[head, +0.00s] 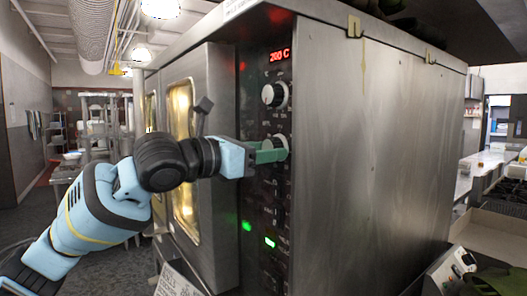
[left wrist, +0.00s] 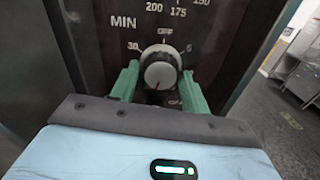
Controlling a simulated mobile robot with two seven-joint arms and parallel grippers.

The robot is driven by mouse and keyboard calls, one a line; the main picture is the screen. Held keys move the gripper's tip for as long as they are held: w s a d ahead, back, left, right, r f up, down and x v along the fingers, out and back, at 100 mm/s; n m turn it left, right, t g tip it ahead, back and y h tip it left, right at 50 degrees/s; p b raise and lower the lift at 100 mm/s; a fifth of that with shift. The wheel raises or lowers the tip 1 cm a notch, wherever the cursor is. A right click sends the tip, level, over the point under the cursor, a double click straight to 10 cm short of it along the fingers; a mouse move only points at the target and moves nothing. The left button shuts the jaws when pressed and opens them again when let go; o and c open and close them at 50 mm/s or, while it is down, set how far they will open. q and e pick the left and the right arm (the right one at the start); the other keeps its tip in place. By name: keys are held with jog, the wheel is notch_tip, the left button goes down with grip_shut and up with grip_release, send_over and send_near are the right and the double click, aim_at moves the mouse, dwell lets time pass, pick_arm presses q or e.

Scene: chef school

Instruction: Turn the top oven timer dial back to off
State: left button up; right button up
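The timer dial (left wrist: 160,72) is a round knob with a pale face, below the marking "MIN" on the dark panel in the left wrist view. "OFF" is printed above it and 30 to its left. The dial also shows in the head view (head: 281,146). My left gripper (head: 273,154) reaches the panel there. In the left wrist view its green fingers (left wrist: 160,84) stand on either side of the dial, with narrow gaps beside the knob face. My right gripper is not in view.
A temperature dial (head: 275,95) sits above, under a red display (head: 279,56) reading about 200 C. The steel oven side (head: 370,150) fills the right.

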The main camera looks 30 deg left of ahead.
pick_arm(q)
jog(key=c, duration=0.6)
jog(key=shift+n, duration=0.4)
jog(key=n, duration=2.4)
jog(key=shift+d+r+n, duration=0.15)
jog(key=shift+r+n, duration=0.1)
jog(key=shift+n, duration=0.05)
jog(key=n, duration=0.4)
jog(key=shift+n, duration=0.3)
jog(key=n, duration=0.4)
jog(key=shift+n, duration=0.3)
jog(key=n, duration=0.4)
jog(key=shift+n, duration=0.4)
